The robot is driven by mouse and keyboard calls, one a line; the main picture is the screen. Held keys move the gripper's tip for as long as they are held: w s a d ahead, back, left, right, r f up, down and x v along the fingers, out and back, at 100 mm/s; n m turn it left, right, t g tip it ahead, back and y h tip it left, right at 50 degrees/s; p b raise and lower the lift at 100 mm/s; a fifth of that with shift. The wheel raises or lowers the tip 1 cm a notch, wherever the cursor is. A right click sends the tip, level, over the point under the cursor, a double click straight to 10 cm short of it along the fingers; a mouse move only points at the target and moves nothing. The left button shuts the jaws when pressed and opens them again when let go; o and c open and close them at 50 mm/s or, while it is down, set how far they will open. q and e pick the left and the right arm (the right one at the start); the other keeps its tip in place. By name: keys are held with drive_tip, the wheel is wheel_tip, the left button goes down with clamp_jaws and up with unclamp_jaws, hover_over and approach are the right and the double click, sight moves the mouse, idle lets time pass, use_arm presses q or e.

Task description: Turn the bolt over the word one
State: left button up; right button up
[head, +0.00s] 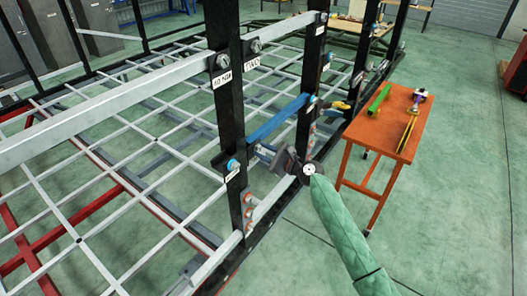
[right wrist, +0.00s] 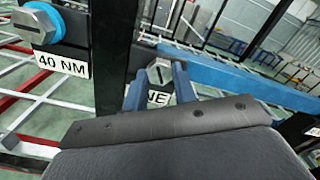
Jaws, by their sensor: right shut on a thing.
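The bolt (right wrist: 158,70), a grey slotted hex head, shows in the right wrist view above a white label (right wrist: 159,98), on which only "NE" is readable. My right gripper (right wrist: 158,78) has its two blue fingers on either side of this bolt head and is shut on it. In the head view my right gripper (head: 262,151) reaches in from the lower right beside the black post (head: 232,125), and the bolt is hidden there. My left gripper is not in view.
Another bolt (right wrist: 38,22) with a blue collar sits above a "40 NM" label (right wrist: 61,63), close left of my gripper. A blue bar (head: 277,120) runs just above my gripper. An orange table (head: 375,128) with tools stands right.

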sight(260, 151)
drive_tip(key=shift+f, duration=0.2)
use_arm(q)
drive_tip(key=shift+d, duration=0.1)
use_arm(e)
drive_tip(key=o, duration=1)
drive_tip(key=shift+d+r, duration=0.1)
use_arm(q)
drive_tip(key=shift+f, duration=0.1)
use_arm(e)
drive_tip(key=shift+s, duration=0.1)
drive_tip(key=shift+s+d+b, duration=0.15)
drive_tip(key=shift+d+b, duration=0.15)
drive_tip(key=b+v, duration=0.1)
drive_tip(key=v, duration=0.1)
drive_tip(key=shift+s+d, duration=0.15)
drive_tip(key=shift+d, duration=0.05)
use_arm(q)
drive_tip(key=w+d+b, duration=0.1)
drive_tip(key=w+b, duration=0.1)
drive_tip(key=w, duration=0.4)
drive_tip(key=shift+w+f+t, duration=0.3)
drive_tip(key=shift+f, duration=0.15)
use_arm(e)
drive_tip(key=v, duration=0.4)
drive_tip(key=shift+s+d, duration=0.2)
drive_tip(key=shift+d, duration=0.05)
